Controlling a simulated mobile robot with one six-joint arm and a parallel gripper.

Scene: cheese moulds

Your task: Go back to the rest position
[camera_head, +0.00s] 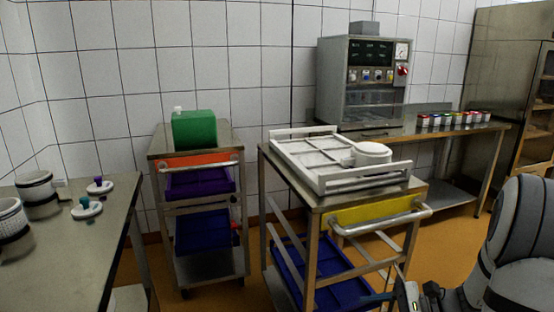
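My arm shows at the lower right, in front of the yellow-fronted trolley. My gripper (382,297) is at the bottom edge, partly cut off by the frame. A thin bluish tip points left from it, and I cannot tell whether it is open or shut. A white tray (291,152) with raised rails lies on top of the yellow-fronted trolley (312,205). A round white mould (372,150) stands at the tray's right side. My gripper is below and in front of that trolley top, apart from the mould.
A steel table (75,245) at left bears white moulds (37,190) and lids with knobs (87,207). A second trolley (210,262) carries a green container (194,129). A control cabinet (365,75) and several small coloured-topped cups (455,119) stand on the back bench. Orange floor shows between the furniture.

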